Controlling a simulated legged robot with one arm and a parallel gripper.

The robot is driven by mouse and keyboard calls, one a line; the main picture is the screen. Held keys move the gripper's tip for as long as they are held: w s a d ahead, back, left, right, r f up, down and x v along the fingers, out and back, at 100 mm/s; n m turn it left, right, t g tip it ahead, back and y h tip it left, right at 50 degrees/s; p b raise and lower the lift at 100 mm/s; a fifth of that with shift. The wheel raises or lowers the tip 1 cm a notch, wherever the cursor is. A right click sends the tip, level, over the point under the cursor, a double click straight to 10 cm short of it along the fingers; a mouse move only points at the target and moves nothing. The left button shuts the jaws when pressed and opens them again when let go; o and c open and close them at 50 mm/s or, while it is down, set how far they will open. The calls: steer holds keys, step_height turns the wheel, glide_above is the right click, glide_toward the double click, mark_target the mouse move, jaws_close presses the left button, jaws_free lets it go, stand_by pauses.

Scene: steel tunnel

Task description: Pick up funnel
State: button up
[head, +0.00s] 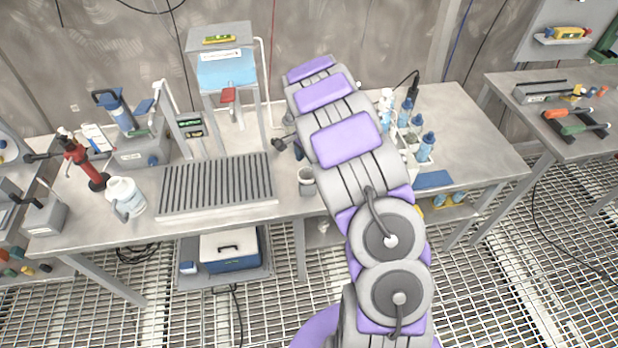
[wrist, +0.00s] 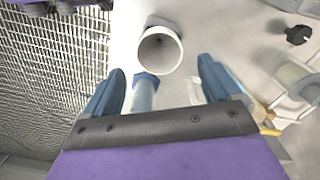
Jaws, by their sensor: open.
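My gripper (wrist: 165,78) is open in the wrist view, with its blue fingers spread apart. Between them lies a slim pale blue cylinder with a hexagonal blue end (wrist: 145,90); the fingers do not appear closed on it. A narrow white piece (wrist: 194,92) shows beside the right finger, partly hidden. Just beyond the fingertips is a round, hollow white cup-like object (wrist: 160,50), apparently the grey-white cup (head: 307,181) near the bench's front edge in the head view. I cannot tell which item is the funnel. In the head view my arm hides the gripper.
The bench (head: 465,125) holds a ribbed drain rack (head: 217,185), a white jug (head: 126,197) and several blue-capped bottles (head: 425,147). A dark knob (wrist: 298,35) and a pale cylinder (wrist: 298,82) are at right in the wrist view. Grated floor (wrist: 50,70) lies past the bench edge.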

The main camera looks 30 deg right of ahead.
mark_target(307, 173)
steer(key=f, duration=0.1)
steer(key=f+b, duration=0.1)
steer(key=f, duration=0.1)
steer(key=shift+a+f, duration=0.3)
steer(key=shift+a, duration=0.6)
steer(key=shift+d, duration=0.95)
steer(key=c, duration=0.7)
steer(key=shift+s+a, duration=0.1)
steer(key=shift+a, duration=0.45)
steer(key=c, duration=0.5)
steer(key=shift+c, duration=0.2)
steer(key=shift+r, duration=0.15)
steer(key=shift+r, duration=0.35)
step_height(307, 173, up, 9)
steer(key=p, duration=0.2)
steer(key=shift+d, duration=0.15)
